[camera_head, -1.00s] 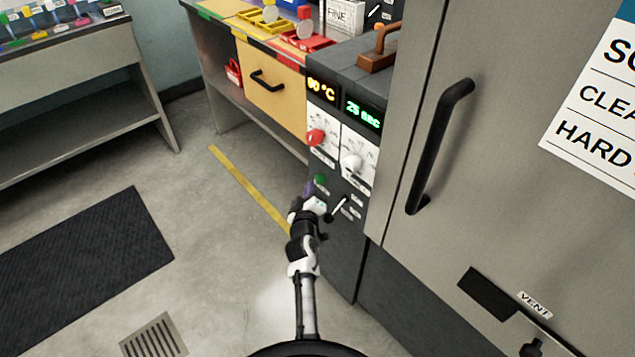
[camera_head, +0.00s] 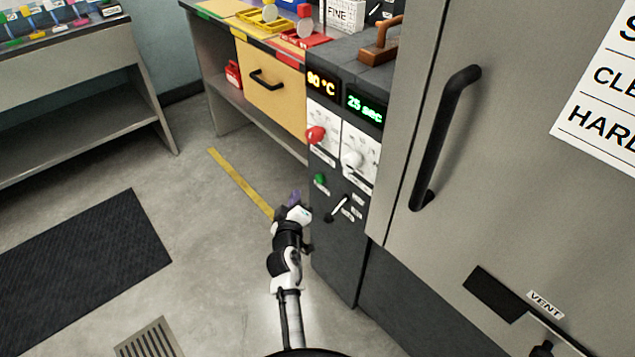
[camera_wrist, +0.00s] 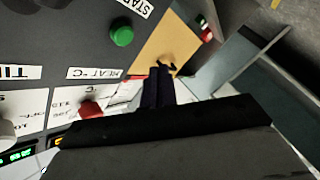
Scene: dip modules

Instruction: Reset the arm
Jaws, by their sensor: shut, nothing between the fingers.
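My gripper (camera_head: 293,198) is at the end of my white and black arm, low in front of the dark control panel (camera_head: 338,245). It is shut and empty, and stands apart from the panel, to its left in the head view. In the wrist view the dark fingers (camera_wrist: 158,88) show close together. The green button (camera_head: 320,179) is up and right of the gripper; it also shows in the wrist view (camera_wrist: 122,36). The red knob (camera_head: 315,134) and white knob (camera_head: 352,159) sit higher on the panel. The displays read 90 °C and 25 sec.
A grey cabinet door with a black handle (camera_head: 445,135) stands right of the panel. A bench with a yellow drawer (camera_head: 272,85) is behind. A grey shelf table (camera_head: 85,100) is at left. Open floor with a black mat (camera_head: 85,260) lies left of my arm.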

